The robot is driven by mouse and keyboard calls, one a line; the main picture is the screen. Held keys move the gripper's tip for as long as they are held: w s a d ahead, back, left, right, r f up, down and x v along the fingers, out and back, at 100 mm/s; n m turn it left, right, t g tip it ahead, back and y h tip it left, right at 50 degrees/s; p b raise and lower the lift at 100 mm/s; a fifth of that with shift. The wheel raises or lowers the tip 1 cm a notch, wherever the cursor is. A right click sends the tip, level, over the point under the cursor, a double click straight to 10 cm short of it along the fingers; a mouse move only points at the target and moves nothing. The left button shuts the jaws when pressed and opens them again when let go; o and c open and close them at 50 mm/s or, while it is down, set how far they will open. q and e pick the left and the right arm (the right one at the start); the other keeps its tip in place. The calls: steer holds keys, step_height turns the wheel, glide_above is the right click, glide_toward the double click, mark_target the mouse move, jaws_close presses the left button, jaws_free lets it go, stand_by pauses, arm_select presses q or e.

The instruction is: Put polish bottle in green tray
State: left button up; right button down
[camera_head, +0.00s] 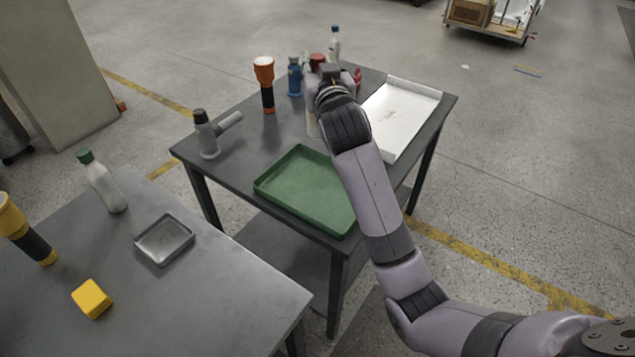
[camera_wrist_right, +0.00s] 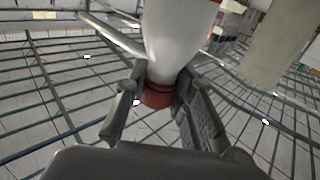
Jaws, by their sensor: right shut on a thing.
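The green tray (camera_head: 268,190) lies flat and empty on the front part of the far dark table. My right gripper (camera_head: 322,78) is above the back of that table, behind the tray. In the right wrist view my right gripper (camera_wrist_right: 160,82) is shut on a white bottle (camera_wrist_right: 175,35) with a red cap (camera_wrist_right: 157,96). In the head view the red cap (camera_head: 317,59) shows above the gripper, while my arm hides most of the bottle. I cannot read any label. My left gripper is not in view.
Beside the held bottle are a blue bottle (camera_head: 294,78), an orange-black flashlight (camera_head: 265,78) and a clear blue-capped bottle (camera_head: 335,44). A grey tool (camera_head: 208,138) stands left, a white tray (camera_head: 400,105) right. The near table (camera_head: 215,290) holds a green-capped bottle (camera_head: 103,183).

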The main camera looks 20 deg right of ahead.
step_height(320, 180, down, 15)
steer(key=shift+w+r, duration=0.1)
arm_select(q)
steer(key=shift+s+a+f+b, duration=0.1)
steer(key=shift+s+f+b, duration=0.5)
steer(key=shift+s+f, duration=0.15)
arm_select(e)
step_height(320, 180, down, 5)
steer(key=shift+r, duration=0.15)
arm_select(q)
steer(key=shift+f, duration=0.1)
arm_select(e)
steer(key=c, duration=1.4)
jaws_free()
steer(key=shift+o, duration=0.2)
arm_select(q)
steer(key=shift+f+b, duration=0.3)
steer(key=shift+b, duration=0.15)
arm_select(e)
steer(key=s+a, duration=0.1)
steer(key=s, duration=1.1)
steer(key=shift+a, duration=0.15)
